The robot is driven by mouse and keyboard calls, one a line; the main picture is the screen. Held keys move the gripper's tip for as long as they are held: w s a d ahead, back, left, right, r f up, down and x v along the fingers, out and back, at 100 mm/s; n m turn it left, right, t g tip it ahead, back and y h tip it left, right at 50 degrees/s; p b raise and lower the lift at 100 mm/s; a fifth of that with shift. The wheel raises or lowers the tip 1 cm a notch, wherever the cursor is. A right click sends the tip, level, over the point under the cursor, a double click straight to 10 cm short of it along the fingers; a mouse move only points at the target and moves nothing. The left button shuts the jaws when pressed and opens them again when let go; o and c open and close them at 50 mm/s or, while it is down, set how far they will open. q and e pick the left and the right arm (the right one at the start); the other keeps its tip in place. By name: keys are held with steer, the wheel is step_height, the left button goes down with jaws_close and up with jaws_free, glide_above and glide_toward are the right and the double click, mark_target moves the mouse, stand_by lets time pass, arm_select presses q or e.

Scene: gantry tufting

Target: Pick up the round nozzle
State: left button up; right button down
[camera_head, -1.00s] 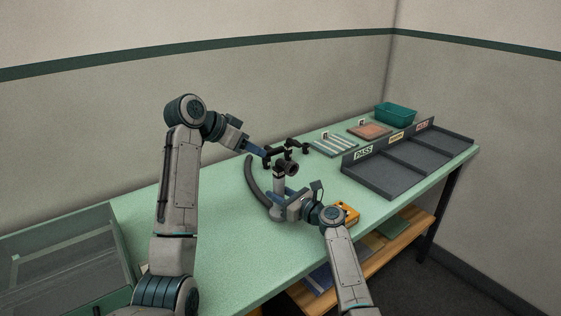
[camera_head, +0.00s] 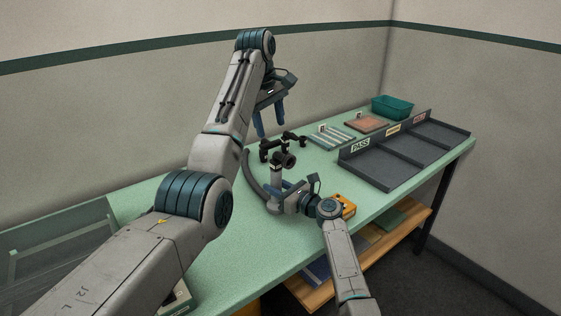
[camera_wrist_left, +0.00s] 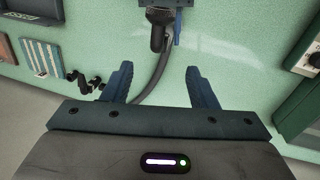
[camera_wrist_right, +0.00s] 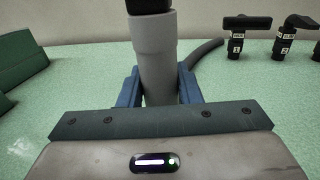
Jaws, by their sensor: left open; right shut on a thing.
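My right gripper (camera_head: 276,196) is shut on a grey upright tube (camera_wrist_right: 153,50), its blue fingers on either side. A black fitting (camera_head: 287,160) sits at the tube's top; the right wrist view cuts it off. Several black nozzles (camera_head: 267,150) stand behind the tube. In the right wrist view one is T-shaped with label 1 (camera_wrist_right: 236,35), and another with label 2 (camera_wrist_right: 287,35) stands beside it. I cannot tell which is the round nozzle. My left gripper (camera_head: 270,123) is open and empty, raised above the table; its spread fingers show in the left wrist view (camera_wrist_left: 160,72).
A dark curved hose (camera_head: 250,172) lies left of the tube. A divided grey tray (camera_head: 400,157) with a PASS label, a teal bin (camera_head: 393,107) and flat sample boards (camera_head: 331,136) stand to the right. A yellow box (camera_head: 347,205) is beside my right wrist. The green table (camera_head: 225,262) is clear in front.

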mark_target(276, 153)
arm_select(q)
steer(key=shift+n, duration=0.3)
steer(key=f, duration=0.4)
steer(key=w+d+f, duration=0.1)
steer(key=f, duration=0.6)
steer(key=shift+w+d+f, duration=0.3)
steer(key=shift+d, duration=0.05)
jaws_close()
step_height(276, 153, up, 10)
steer(key=shift+r, duration=0.1)
steer(key=c, duration=0.7)
jaws_free()
steer(key=c, duration=0.3)
jaws_close()
arm_select(e)
steer(key=c, duration=1)
jaws_free()
steer(key=shift+o, duration=0.2)
steer(key=shift+d, duration=0.1)
